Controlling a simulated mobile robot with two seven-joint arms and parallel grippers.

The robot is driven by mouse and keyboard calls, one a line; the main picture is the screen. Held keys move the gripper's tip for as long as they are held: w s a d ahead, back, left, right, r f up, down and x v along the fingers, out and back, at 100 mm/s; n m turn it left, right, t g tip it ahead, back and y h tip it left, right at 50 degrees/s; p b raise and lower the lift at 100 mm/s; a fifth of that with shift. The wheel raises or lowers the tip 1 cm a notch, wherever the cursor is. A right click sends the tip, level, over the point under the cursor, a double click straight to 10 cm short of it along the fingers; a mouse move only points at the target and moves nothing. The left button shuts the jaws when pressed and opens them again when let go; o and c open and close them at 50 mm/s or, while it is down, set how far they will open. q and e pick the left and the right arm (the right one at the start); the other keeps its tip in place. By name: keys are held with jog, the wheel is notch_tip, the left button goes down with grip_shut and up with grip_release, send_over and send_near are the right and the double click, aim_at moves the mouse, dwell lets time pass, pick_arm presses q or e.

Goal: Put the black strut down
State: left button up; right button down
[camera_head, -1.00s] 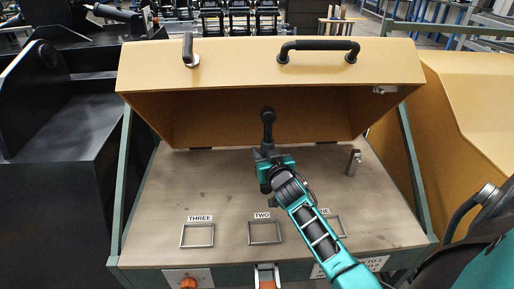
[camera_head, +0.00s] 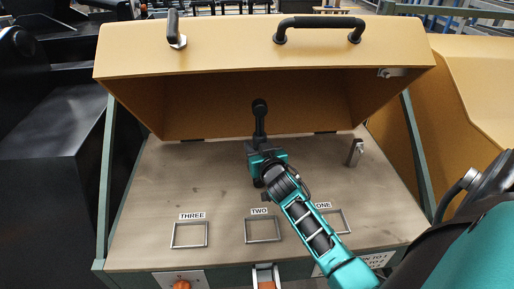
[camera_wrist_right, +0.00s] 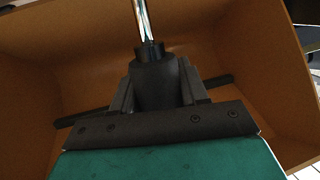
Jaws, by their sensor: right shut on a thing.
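My right gripper (camera_head: 258,143) is over the back middle of the wooden worktop (camera_head: 180,195), under the raised hood. It is shut on the black strut (camera_head: 260,118), which stands roughly upright above the jaws with a round knob at its top. In the right wrist view the gripper (camera_wrist_right: 155,88) clasps a dark cylindrical part, and a shiny metal rod (camera_wrist_right: 146,25) runs on from it. I cannot tell whether the far end touches the hood. My left gripper is not in view.
A tan hood (camera_head: 270,58) with black handles (camera_head: 318,22) hangs open over the worktop. Frames labelled THREE (camera_head: 190,235), TWO (camera_head: 263,230) and ONE (camera_head: 337,221) lie empty along the front. A small metal post (camera_head: 355,152) stands at the back right.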

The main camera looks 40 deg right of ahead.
jog(key=shift+f, duration=0.15)
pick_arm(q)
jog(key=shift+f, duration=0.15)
pick_arm(e)
jog(key=c, duration=0.6)
grip_release()
jog(key=shift+r, duration=0.2)
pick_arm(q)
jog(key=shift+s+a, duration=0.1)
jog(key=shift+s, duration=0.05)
